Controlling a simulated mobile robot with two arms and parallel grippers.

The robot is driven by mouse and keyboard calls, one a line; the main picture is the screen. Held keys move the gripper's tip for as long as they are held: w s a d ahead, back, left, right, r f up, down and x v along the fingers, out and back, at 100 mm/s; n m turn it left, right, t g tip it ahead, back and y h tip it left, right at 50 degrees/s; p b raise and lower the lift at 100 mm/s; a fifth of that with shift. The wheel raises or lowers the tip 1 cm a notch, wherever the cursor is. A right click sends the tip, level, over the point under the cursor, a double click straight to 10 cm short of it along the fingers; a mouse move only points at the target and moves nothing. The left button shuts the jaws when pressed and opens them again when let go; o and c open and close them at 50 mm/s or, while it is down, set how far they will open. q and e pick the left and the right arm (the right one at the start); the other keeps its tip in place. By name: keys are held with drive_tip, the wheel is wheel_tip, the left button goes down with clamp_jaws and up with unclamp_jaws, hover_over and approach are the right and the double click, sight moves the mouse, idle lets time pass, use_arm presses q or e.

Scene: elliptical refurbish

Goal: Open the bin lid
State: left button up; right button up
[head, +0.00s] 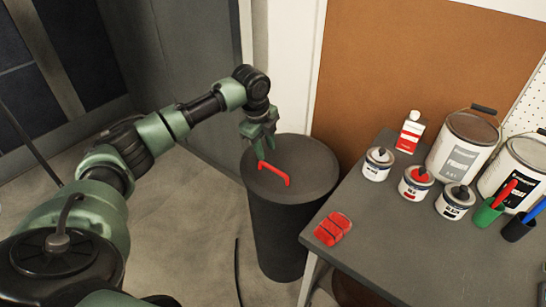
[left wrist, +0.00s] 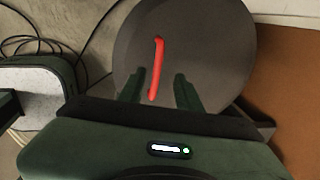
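The dark grey round bin (head: 276,238) stands on the floor to the left of the table. Its flat lid (head: 313,170) lies on top and looks shut. A red bar handle (head: 275,172) is on the lid, and it also shows in the left wrist view (left wrist: 157,68). My left gripper (head: 264,150) is above the back left part of the lid, pointing down. In the left wrist view its two fingers (left wrist: 161,88) are apart, with the near end of the handle between them in the picture. I see no clear contact with the handle. My right gripper is not in view.
A grey table (head: 420,250) stands close on the bin's right, with a red object (head: 332,229), paint cans (head: 463,143) and small tins (head: 378,164) on it. A wall and brown board (head: 400,60) are behind. Open floor (head: 190,230) lies left of the bin.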

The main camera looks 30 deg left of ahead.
sight(268, 165)
use_arm(q)
wheel_tip(268, 165, down, 4)
drive_tip(key=shift+w+f, duration=0.4)
drive_tip(key=shift+f, duration=0.6)
drive_tip(key=shift+w+f, duration=0.1)
drive_tip(key=shift+f, duration=0.25)
clamp_jaws()
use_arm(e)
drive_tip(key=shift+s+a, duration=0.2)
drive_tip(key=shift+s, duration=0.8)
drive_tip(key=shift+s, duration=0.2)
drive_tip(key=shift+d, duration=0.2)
